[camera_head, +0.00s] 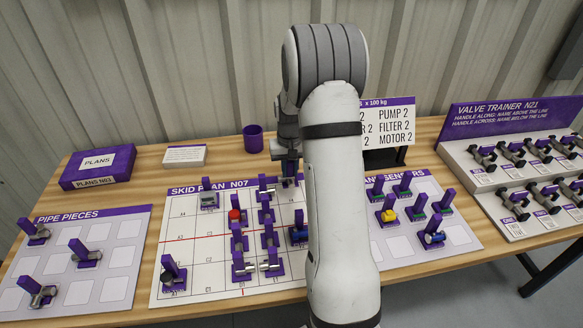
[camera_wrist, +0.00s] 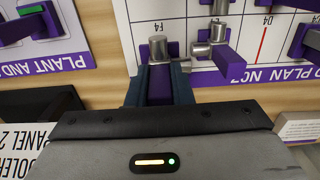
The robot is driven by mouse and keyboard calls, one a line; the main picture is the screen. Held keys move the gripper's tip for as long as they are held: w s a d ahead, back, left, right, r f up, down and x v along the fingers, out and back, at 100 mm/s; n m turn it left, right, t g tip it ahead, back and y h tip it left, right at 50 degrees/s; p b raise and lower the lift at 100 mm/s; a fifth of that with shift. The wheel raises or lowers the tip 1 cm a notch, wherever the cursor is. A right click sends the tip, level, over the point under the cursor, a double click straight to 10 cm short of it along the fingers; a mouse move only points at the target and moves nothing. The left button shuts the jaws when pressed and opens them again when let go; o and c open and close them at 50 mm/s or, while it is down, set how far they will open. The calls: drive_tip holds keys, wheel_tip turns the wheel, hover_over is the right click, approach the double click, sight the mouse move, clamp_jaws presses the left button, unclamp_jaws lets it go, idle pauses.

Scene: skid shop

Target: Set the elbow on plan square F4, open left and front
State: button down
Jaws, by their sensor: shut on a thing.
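My gripper (camera_wrist: 158,90) is shut on the purple handle (camera_wrist: 160,80) of a grey pipe elbow (camera_wrist: 158,48). My arm hides part of that area.
Several purple-handled pieces stand close together mid-plan, among them a red-topped one (camera_head: 234,215) and a blue one (camera_head: 298,234). The pipe pieces board (camera_head: 115,255) is left. The plant board (camera_head: 400,245) and valve trainer (camera_head: 490,185) are right. A purple cup (camera_head: 253,138) stands behind.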

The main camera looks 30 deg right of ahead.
sight(290, 176)
drive_tip(key=shift+f, duration=0.1)
drive_tip(key=shift+f+b, duration=1.25)
drive_tip(key=shift+f, duration=0.4)
drive_tip(key=shift+f+b, duration=0.6)
drive_tip(key=shift+f, duration=0.15)
drive_tip(key=c, duration=1.2)
unclamp_jaws()
drive_tip(key=shift+r, duration=0.25)
drive_tip(key=shift+r+p, duration=0.4)
drive_tip(key=shift+r, duration=0.05)
drive_tip(key=shift+r+p, duration=2.15)
drive_tip(key=shift+r, duration=1.3)
